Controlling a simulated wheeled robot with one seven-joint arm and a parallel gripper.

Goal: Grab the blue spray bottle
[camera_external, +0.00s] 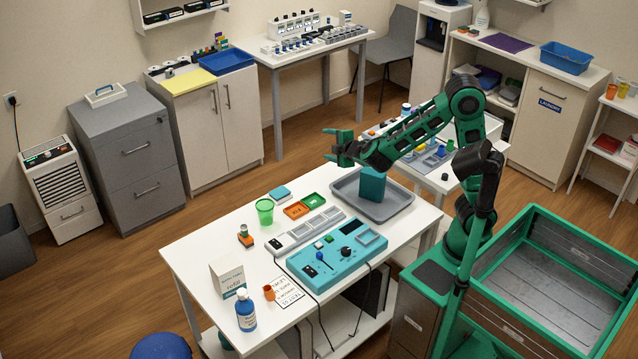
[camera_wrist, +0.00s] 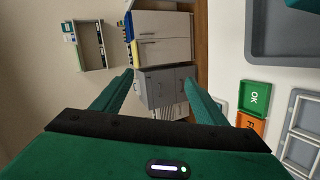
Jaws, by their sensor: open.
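My gripper (camera_external: 331,146) is open and empty, high above the far side of the table and pointing left. It is far from the bottle, up and to the right of it in the external view. In the wrist view my gripper (camera_wrist: 160,80) has its fingers spread, with nothing between them. The bottle does not show in that view.
Beside the bottle are a white refill box (camera_external: 227,278), an orange cup (camera_external: 269,292) and a paper sheet (camera_external: 287,297). A teal control box (camera_external: 330,262) with cables, a green cup (camera_external: 265,212) and a grey tray (camera_external: 400,199) holding a teal block (camera_external: 372,185) are further back.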

